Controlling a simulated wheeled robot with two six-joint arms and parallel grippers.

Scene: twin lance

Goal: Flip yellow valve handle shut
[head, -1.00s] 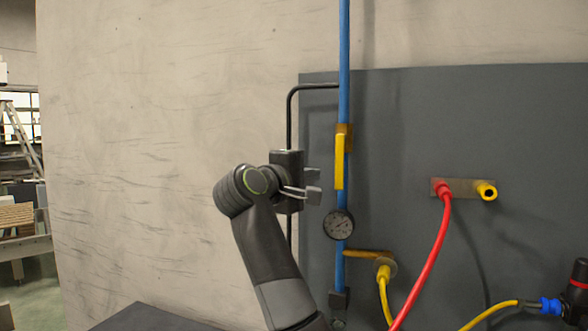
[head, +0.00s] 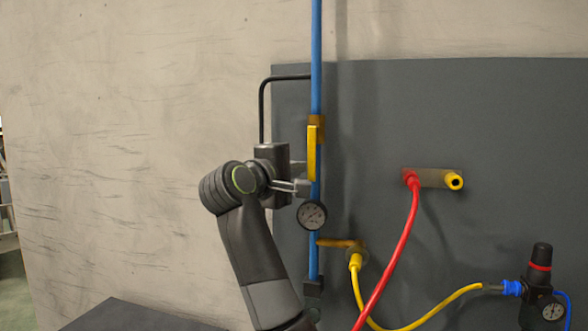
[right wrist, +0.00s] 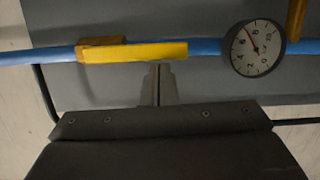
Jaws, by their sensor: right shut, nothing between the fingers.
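The yellow valve handle (head: 312,153) hangs straight down along the blue vertical pipe (head: 316,60), below a brass-coloured valve body (head: 316,124). In the right wrist view the handle (right wrist: 137,52) lies along the pipe, with its free end toward the gauge. My right gripper (head: 302,178) is just left of the handle's lower end. Its fingers are shut together and empty; in the right wrist view the gripper (right wrist: 159,72) points at the handle near its free end. I cannot tell whether the tips touch it. My left gripper is not in view.
A round gauge (head: 312,215) sits on the pipe just below the gripper. A red hose (head: 398,250), a yellow hose (head: 430,316) and a regulator (head: 540,275) are to the right. The grey panel (head: 480,110) is bare above.

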